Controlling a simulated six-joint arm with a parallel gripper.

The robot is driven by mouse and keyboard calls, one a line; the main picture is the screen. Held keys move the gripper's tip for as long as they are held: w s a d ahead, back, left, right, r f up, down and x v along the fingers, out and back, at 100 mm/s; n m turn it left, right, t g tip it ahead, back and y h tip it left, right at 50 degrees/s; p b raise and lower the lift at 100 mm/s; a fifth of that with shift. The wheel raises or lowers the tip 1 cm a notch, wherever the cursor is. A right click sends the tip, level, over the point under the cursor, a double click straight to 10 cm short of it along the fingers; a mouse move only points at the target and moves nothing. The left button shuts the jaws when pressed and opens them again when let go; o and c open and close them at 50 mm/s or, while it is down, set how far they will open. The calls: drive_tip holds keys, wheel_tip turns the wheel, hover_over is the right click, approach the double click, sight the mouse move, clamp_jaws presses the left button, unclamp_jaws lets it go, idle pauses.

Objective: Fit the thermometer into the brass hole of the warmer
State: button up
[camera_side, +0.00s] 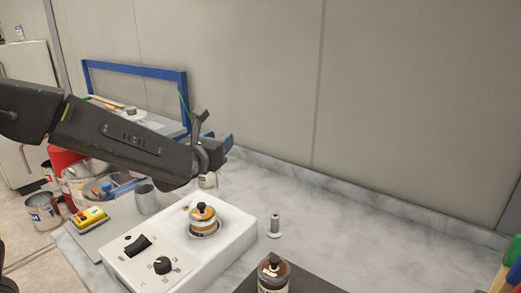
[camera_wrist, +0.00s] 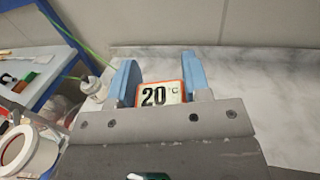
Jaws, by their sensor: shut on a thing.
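The thermometer (camera_wrist: 160,94) has an orange-edged display reading 20 °C. My gripper (camera_wrist: 161,78) is shut on it, with one blue finger on each side. In the side view my gripper (camera_side: 222,146) is in the air behind the warmer, above the marble top, and I cannot make out the thermometer there. The warmer (camera_side: 147,257) is a white box with a black rocker switch and a black knob. A small brownish spot on its top, left of the jar, may be the brass hole (camera_side: 186,208). The warmer is not clearly seen in the wrist view.
A small metal piece (camera_side: 275,226) and a brown bottle (camera_side: 273,275) stand to the right. A yellow control box (camera_side: 88,216) and cans are left.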

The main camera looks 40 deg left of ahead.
drive_tip(key=s+a+n+y, duration=0.1)
drive_tip(key=s+a+y, duration=0.1)
drive_tip(key=s+a, duration=0.4)
drive_tip(key=shift+a+n+g+y, duration=0.3)
drive_tip(key=shift+g, duration=0.1)
drive_tip(key=shift+f, duration=4.9)
drive_tip(key=o, duration=1)
